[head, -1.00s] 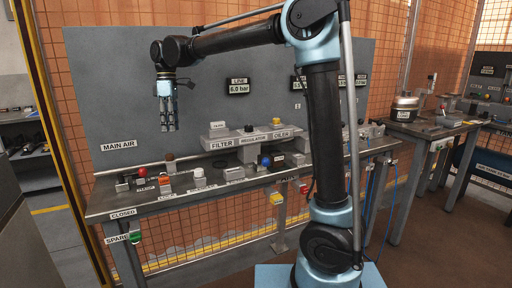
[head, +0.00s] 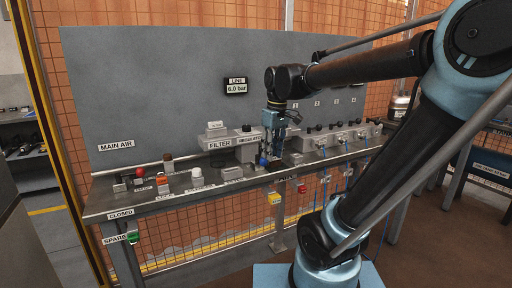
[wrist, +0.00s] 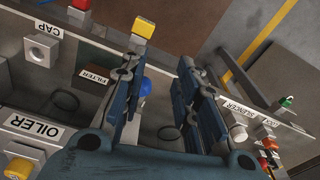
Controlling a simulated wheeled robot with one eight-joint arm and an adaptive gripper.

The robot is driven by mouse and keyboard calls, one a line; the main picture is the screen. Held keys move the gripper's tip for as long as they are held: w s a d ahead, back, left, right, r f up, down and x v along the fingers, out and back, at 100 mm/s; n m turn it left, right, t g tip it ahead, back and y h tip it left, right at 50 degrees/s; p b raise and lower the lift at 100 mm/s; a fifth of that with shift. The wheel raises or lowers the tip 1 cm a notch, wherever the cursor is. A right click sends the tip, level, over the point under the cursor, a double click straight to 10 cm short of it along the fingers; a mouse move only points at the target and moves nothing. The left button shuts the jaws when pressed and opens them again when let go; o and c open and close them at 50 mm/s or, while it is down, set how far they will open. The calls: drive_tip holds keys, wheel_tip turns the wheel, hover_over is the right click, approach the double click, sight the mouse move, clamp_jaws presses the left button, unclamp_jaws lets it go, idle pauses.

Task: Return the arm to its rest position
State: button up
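My gripper (head: 268,156) hangs from my arm, pointing down over the bench, in front of the regulator and oiler area. In the wrist view my gripper (wrist: 160,62) has its two dark blue fingers apart with nothing between them. A blue knob (head: 263,161) shows close to the fingertips in the head view. In the wrist view the blue knob (wrist: 146,87) is beside the left finger and partly hidden by it. I cannot tell whether they touch. My arm reaches up and back to its base at the lower right of the head view.
The bench (head: 160,208) carries a red knob (head: 140,172), a white cap (head: 197,177) and the filter block (head: 218,143). A grey panel (head: 170,90) stands behind. A yellow block (wrist: 144,27) and the oiler label (wrist: 33,126) show in the wrist view.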

drive_tip(key=s+d+f+m+t, duration=0.1)
drive_tip(key=s+d+f+m, duration=0.6)
drive_tip(key=s+d+f, duration=0.5)
wheel_tip(320, 180, down, 4)
drive_tip(key=shift+s+d+f+m+t+h, duration=0.1)
drive_tip(key=shift+s+d+m+t+h, duration=0.25)
drive_tip(key=shift+d, duration=0.3)
drive_tip(key=shift+w, duration=0.1)
